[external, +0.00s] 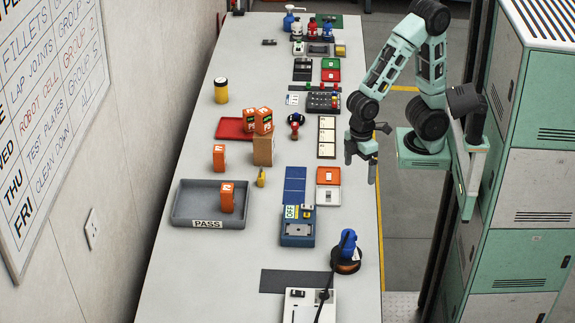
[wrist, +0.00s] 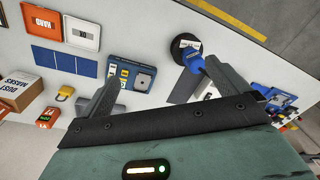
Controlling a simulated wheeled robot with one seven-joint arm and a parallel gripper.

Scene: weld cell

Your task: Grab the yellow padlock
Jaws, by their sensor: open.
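The yellow padlock (external: 261,178) stands on the grey table, just in front of a brown cardboard box (external: 263,150). In the wrist view the padlock (wrist: 65,93) is at the left, its grey shackle showing, between the box and an orange block. My gripper (external: 361,162) is open and empty, raised near the table's right edge and well to the right of the padlock. In the wrist view, the fingers of my gripper (wrist: 168,73) are spread wide, with the padlock outside them to the left.
Orange blocks (external: 219,157) stand near the padlock, one in the grey PASS tray (external: 182,210). Blue panels (external: 294,185) and a blue case (external: 297,234) lie between the padlock and my gripper's side. A blue-topped tool (external: 347,245) stands near the right edge. Lockers (external: 515,180) flank the arm.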

